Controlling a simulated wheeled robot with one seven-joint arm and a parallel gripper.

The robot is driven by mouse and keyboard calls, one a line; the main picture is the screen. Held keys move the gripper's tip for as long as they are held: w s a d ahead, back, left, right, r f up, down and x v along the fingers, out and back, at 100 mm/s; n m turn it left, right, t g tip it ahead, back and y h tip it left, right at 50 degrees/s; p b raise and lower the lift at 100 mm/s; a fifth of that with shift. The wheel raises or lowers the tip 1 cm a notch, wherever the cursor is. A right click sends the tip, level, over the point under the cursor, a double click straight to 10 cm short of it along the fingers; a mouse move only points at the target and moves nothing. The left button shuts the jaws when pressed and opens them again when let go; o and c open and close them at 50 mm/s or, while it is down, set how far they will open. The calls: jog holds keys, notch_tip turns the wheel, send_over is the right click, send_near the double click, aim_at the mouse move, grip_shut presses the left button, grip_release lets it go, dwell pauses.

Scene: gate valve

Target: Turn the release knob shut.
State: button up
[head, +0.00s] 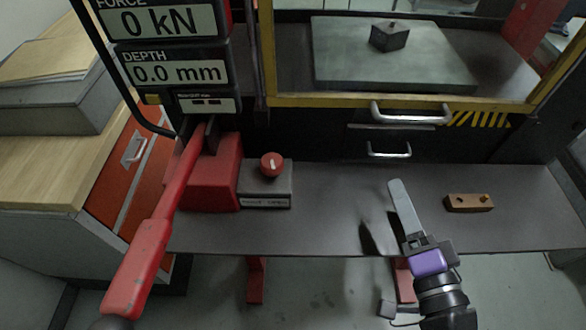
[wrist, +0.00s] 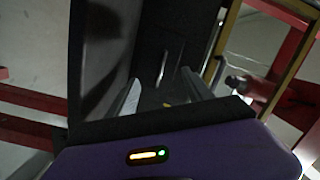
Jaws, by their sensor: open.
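The release knob (head: 272,163) is a round red knob with a pale mark on top. It sits on a small grey block (head: 266,188) beside the red pump body, in the head view. I do not make it out in the wrist view. My gripper (head: 393,217) is at the right front of the bench, well to the right of the knob and apart from it. In the wrist view its two fingers (wrist: 163,97) stand apart with nothing between them.
A long red lever (head: 152,240) slants toward me left of the knob. A brown block with holes (head: 469,203) lies on the right of the grey bench (head: 335,220). Behind stands a yellow-framed guard (head: 400,101) with a handle. Readouts (head: 172,72) show 0 kN and 0.0 mm.

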aim_at(282, 168)
jog(key=w+a+m+y, duration=0.1)
jog(key=w, duration=0.1)
jog(key=w+a+m+y+b, duration=0.1)
jog(key=w+a+m+y, duration=0.1)
jog(key=w+a+r+m+y+b, duration=0.1)
jog(key=w+m, duration=0.1)
jog(key=shift+w+a+r+g, duration=0.1)
jog(key=shift+w+a+g, duration=0.1)
jog(key=shift+a+g, duration=0.2)
jog(key=a+m+y, duration=0.1)
jog(key=w+a+r+g+y, duration=0.1)
jog(key=a+r+m+y+b, duration=0.1)
jog(key=a+y, duration=0.1)
jog(key=shift+w+a+m+g, duration=0.1)
jog(key=shift+w+m+g, duration=0.2)
jog(key=shift+w, duration=0.05)
jog(key=s+a+m+g+y, duration=0.1)
jog(key=a, duration=0.1)
jog(key=s+a+m+g+y, duration=0.3)
jog(key=a+g+y, duration=0.1)
jog(key=shift+s+a+r+m, duration=0.1)
jog(key=shift+s+a+m, duration=0.1)
jog(key=shift+s+m, duration=0.1)
jog(key=shift+s+a+f+m+g, duration=0.25)
jog(key=shift+s+a+m+g, duration=0.05)
jog(key=shift+m+g, duration=0.2)
jog(key=shift+p+x, duration=0.35)
jog(key=shift+x, duration=3.55)
jog(key=shift+r, duration=0.1)
jog(key=shift+c, duration=0.3)
